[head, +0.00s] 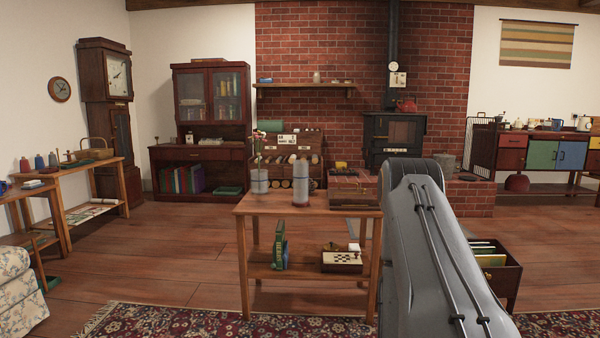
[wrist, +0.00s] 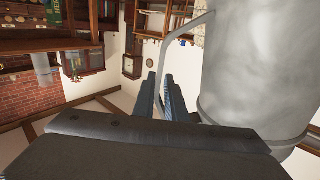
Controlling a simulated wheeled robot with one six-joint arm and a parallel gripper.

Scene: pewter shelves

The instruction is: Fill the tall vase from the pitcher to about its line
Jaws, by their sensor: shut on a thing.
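In the wrist view, the pitcher (wrist: 255,70) is a large pale grey, smoky-looking body on the right, with a thin grey handle (wrist: 163,55). My gripper (wrist: 162,98) is shut on this handle, its dark fingers beside the body. The wrist picture is turned over, so the pitcher's tilt and its water level cannot be told. In the head view my arm hides the gripper and the pitcher.
A shorter grey vase (head: 259,181) with flowers stands left of the tall vase. A wooden box (head: 353,190) stands to its right. The table (head: 250,207) has a lower shelf with books and a chessboard. A patterned rug lies in front; floor is free at left.

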